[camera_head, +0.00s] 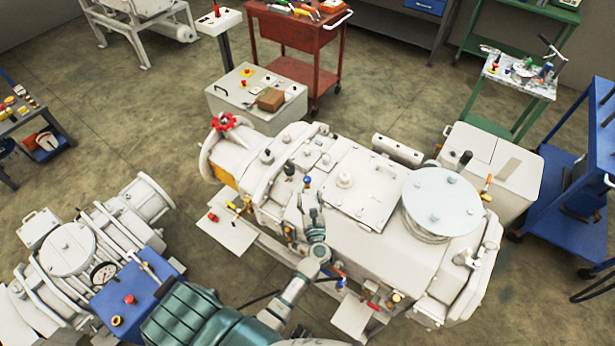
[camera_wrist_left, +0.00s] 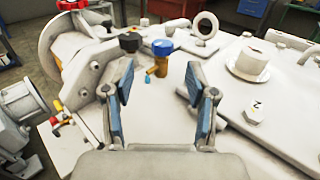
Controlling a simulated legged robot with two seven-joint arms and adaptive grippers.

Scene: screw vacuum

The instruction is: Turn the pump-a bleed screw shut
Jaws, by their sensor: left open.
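A brass fitting with a blue knob (camera_wrist_left: 162,47) stands upright on the large white pump (camera_wrist_left: 235,120), and the blue knob also shows in the head view (camera_head: 307,180). A black knob (camera_wrist_left: 130,42) stands just left of it. No readable label tells which one is the pump-a bleed screw. My left gripper (camera_head: 310,196) is open and empty above the pump. In the left wrist view its fingertips (camera_wrist_left: 158,72) are spread to either side of the brass fitting, which appears beyond them, apart from both. My right gripper is not in view.
A red handwheel (camera_head: 224,122) is at the pump's far left end. A flat white plate (camera_head: 365,192) and a large round cover (camera_head: 440,200) lie to the right of the fitting. A smaller pump with a blue box (camera_head: 135,283) stands at the left. Carts surround open floor.

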